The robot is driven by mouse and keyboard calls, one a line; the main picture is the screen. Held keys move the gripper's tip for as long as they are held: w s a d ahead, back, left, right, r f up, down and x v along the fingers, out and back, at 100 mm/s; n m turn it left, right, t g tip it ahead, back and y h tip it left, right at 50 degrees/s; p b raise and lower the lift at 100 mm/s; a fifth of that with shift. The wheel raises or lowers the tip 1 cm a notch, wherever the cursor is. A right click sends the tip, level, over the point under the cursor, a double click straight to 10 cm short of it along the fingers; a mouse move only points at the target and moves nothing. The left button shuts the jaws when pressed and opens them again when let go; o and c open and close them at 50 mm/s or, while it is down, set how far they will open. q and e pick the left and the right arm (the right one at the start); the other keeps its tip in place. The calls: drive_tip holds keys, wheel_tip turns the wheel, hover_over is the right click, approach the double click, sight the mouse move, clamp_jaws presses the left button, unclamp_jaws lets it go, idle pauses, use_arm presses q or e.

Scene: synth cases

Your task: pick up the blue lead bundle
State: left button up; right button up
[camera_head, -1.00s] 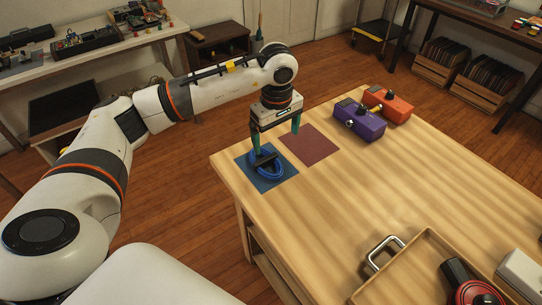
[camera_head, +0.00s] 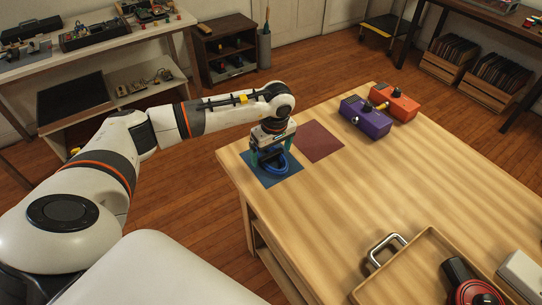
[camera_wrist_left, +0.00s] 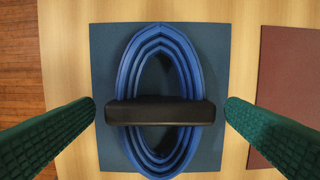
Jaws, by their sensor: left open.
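The blue lead bundle (camera_head: 276,164) is a coiled oval loop with a black band (camera_wrist_left: 160,111) across its middle. It lies on a blue mat (camera_head: 287,178) near the table's far left corner. It also shows in the left wrist view (camera_wrist_left: 160,45). My left gripper (camera_head: 271,156) is over the bundle, pointing down. In the left wrist view its two green fingers (camera_wrist_left: 160,108) are apart, one on each side of the black band, with gaps between each finger and the band. My right gripper is in neither view.
A dark red mat (camera_head: 317,141) lies bare beside the blue mat. A purple box (camera_head: 366,118) and an orange box (camera_head: 397,104) stand at the far edge. A wooden tray (camera_head: 405,275) with a metal handle (camera_head: 386,246) is at the front. The table's middle is clear.

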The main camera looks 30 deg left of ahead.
use_arm(q)
drive_tip(key=shift+f, duration=0.25)
drive_tip(key=c, duration=1.1)
drive_tip(key=shift+r, duration=0.1)
